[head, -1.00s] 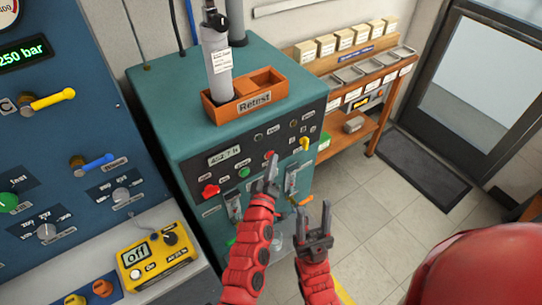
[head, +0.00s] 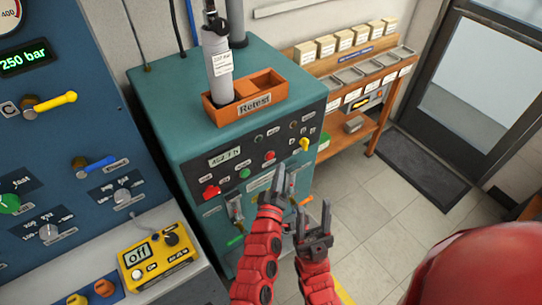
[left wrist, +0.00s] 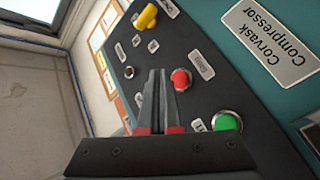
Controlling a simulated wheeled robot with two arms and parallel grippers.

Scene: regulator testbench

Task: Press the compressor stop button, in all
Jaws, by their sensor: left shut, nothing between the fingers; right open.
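The teal compressor cabinet (head: 165,130) has a dark sloped panel on its front. Its "Corvask Compressor" plate (left wrist: 268,42) shows in the left wrist view. A round red button (head: 269,156) sits on the panel, up-left of a green button (left wrist: 228,122) in the left wrist view, where the red one (left wrist: 181,79) is also clear; its label is too small to read. My left gripper (head: 280,176) is shut and empty, its tips just below and right of the red button, apparently apart from it; it also shows in the wrist view (left wrist: 156,76). My right gripper (head: 314,222) is open, lower right.
A yellow knob (head: 304,145) and a red knob (head: 210,191) flank the panel's buttons. An orange "Retest" box (head: 255,105) holding a grey cylinder (head: 219,65) stands on the cabinet. A yellow meter (head: 157,258) lies at left.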

